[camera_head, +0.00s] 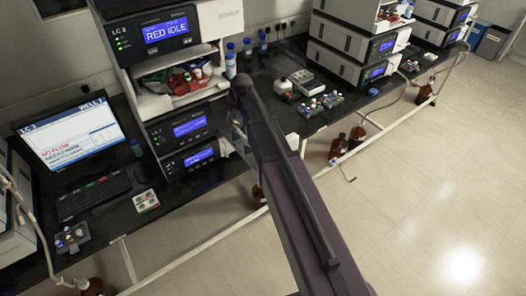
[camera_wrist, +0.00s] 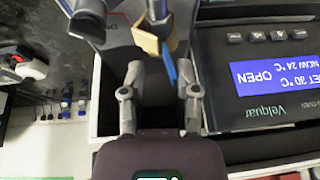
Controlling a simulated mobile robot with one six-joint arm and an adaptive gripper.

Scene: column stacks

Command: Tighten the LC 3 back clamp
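In the wrist view my gripper (camera_wrist: 160,66) reaches into an open compartment, its two fingers apart. A small tan, clamp-like piece (camera_wrist: 146,38) and a thin blue piece (camera_wrist: 170,68) show just beyond and between the fingers; I cannot tell whether a finger touches them. I cannot tell whether the tan piece is the back clamp. Grey metal parts (camera_wrist: 88,18) lie beyond. Right of the fingers, an upside-down panel display (camera_wrist: 275,77) reads OPEN, SET 30 °C, NOW 24 °C. In the head view the LC 3 stack (camera_head: 165,30) reads RED IDLE; my arm hides my gripper there.
A monitor (camera_head: 70,135) and keyboard (camera_head: 93,195) stand left of the stack on the black bench. Bottles, vial trays (camera_head: 318,103) and another instrument stack (camera_head: 350,45) are to the right. Brown bottles (camera_head: 357,137) stand below the bench.

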